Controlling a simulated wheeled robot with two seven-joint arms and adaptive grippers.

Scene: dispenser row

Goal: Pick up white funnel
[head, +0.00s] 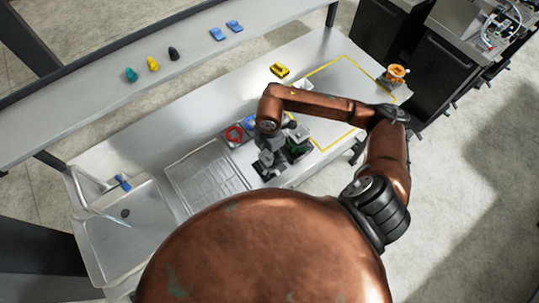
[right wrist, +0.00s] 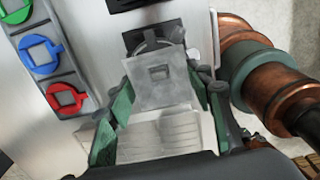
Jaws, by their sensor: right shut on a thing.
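The white funnel (right wrist: 160,85) shows in the right wrist view as a pale, squarish, partly see-through piece with a small square opening. It sits between the green-padded fingers of my right gripper (right wrist: 160,112), which is shut on it. In the head view my right gripper (head: 284,157) is over the front part of the bench, and the funnel cannot be made out clearly there. A dark round-topped part (right wrist: 155,42) lies just beyond the funnel in the wrist view; I cannot tell if they touch. My left gripper is not in view.
A row with green (right wrist: 14,10), blue (right wrist: 40,52) and red (right wrist: 66,97) pieces lies left of the gripper. A sink (head: 125,228) is at left. The shelf (head: 100,88) holds several small coloured items.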

